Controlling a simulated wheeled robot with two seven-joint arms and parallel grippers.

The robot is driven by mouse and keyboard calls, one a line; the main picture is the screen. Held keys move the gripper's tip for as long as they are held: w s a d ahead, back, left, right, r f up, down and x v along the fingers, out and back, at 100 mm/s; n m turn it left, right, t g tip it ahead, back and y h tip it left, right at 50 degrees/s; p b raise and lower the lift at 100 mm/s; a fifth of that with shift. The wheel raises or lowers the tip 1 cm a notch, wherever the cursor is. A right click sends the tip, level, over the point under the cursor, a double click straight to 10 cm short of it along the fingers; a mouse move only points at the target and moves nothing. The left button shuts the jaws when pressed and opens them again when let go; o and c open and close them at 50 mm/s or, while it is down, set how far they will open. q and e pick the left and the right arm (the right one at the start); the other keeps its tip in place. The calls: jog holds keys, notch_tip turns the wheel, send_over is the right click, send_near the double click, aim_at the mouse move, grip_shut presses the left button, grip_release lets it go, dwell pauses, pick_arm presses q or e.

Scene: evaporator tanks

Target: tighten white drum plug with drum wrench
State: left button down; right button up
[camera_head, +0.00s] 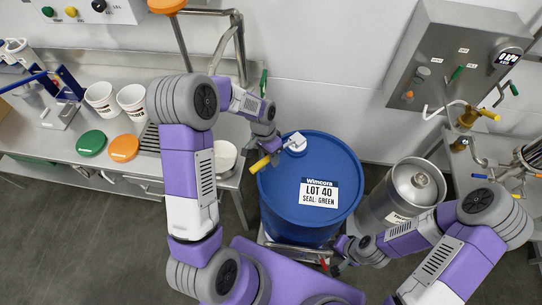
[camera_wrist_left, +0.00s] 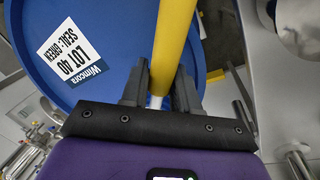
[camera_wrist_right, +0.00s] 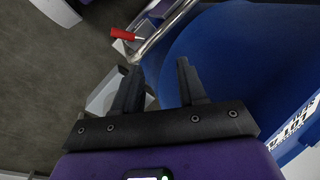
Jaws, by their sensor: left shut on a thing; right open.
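The blue drum (camera_head: 340,165) stands upright in the middle of the head view, with a white label reading LOT 40, SEAL: GREEN. A white plug (camera_head: 297,141) shows at the back left of its lid. My left gripper (camera_head: 272,157) is shut on the yellow handle of the drum wrench (camera_head: 259,165), over the drum's left rim. In the left wrist view the yellow handle (camera_wrist_left: 170,40) runs between the fingers; whether the wrench head sits on the plug cannot be told. My right gripper (camera_wrist_right: 158,80) is open and empty, low beside the drum's front right side.
A steel keg (camera_head: 408,190) stands right of the drum. A steel bench (camera_head: 60,150) at the left holds white buckets (camera_head: 132,98), a green lid (camera_head: 91,143) and an orange lid (camera_head: 124,148). A red handle (camera_wrist_right: 120,33) is near my right gripper. A control box (camera_head: 450,55) hangs behind.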

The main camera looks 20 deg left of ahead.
pick_arm(q)
jog(key=shift+w+a+r+p, duration=0.15)
jog(key=shift+r+p, duration=0.35)
jog(key=shift+r, duration=0.3)
jog(key=shift+a+r+p, duration=0.1)
jog(key=shift+r+p, duration=0.35)
jog(key=shift+r, duration=0.35)
jog(key=shift+s+r+p, duration=0.2)
jog(key=shift+r+p, duration=0.4)
jog(key=shift+r, duration=0.25)
jog(key=shift+d+r+p, duration=0.15)
jog(key=shift+r+p, duration=0.15)
jog(key=shift+r, duration=0.1)
